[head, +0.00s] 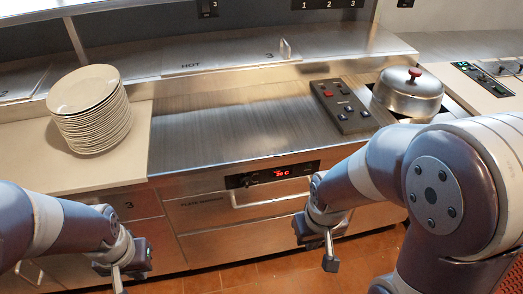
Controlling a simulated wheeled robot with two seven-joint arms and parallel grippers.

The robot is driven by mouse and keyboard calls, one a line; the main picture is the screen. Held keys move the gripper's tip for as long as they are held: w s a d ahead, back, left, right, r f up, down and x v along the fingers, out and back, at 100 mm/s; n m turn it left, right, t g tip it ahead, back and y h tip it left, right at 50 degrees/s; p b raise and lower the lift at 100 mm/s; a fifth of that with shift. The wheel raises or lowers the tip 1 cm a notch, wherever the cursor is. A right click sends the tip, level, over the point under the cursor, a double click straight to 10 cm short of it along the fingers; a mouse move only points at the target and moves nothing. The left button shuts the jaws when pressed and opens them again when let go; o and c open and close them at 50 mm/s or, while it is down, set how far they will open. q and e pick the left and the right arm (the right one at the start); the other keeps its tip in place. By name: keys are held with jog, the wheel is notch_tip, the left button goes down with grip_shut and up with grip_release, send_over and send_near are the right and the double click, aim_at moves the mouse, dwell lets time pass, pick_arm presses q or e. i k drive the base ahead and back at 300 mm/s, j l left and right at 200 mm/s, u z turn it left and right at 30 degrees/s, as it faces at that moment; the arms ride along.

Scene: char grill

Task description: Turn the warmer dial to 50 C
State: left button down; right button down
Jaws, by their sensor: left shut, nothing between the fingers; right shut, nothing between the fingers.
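The warmer's black control strip (272,174) is on the front of the steel counter, above the drawers. A small dark dial (248,180) is at its left part. A red lit display (281,172) on the strip ends in "C"; its first digit is too small to read surely. My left gripper (118,278) is shut and empty, low in front of the left cabinet, left of and below the dial. My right gripper (330,256) is shut and empty, low in front of the drawers, right of and below the dial. Neither touches the dial.
A drawer handle (262,202) juts out below the strip. A stack of plates (92,110) stands on the left worktop. A black button box (345,106) and a lidded steel pot (408,94) are at the right. The middle of the steel counter (230,125) is clear.

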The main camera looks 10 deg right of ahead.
aim_at(246, 181)
jog(key=i+l, duration=0.1)
jog(key=l, duration=0.65)
jog(key=i+l+u, duration=0.1)
jog(key=l, duration=0.6)
